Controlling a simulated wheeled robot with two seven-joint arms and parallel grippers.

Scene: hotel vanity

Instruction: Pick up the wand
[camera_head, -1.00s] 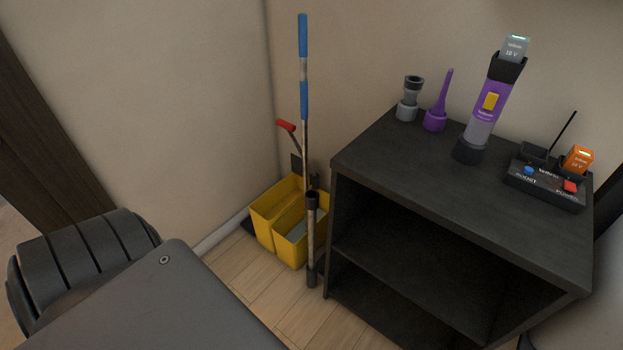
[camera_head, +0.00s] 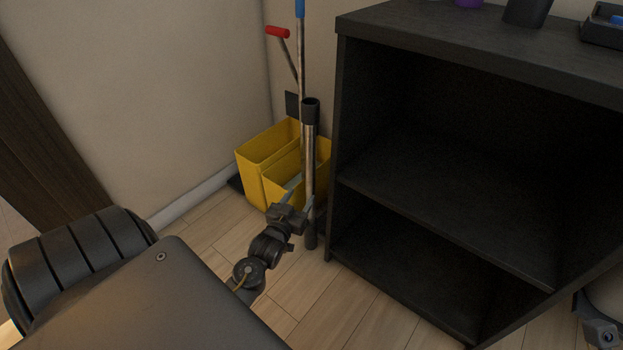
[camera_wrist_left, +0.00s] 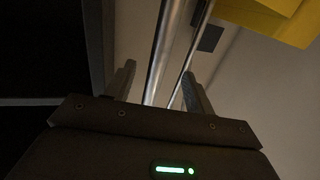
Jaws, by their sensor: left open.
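The wand (camera_head: 309,165), a metal tube with a black collar at its top, stands upright on the floor between the yellow mop bucket and the black shelf unit. My left gripper (camera_head: 301,204) is open at the wand's lower half. In the left wrist view the wand (camera_wrist_left: 163,55) runs between the two open fingers (camera_wrist_left: 158,88), nearer the left one. I cannot tell whether either finger touches it.
The yellow mop bucket (camera_head: 262,158) stands close behind the wand, with a mop handle (camera_head: 301,70) and a red-ended handle (camera_head: 278,32) rising from it. The black shelf unit (camera_head: 430,185) is close on the right. Wood floor (camera_head: 205,232) is free at the left.

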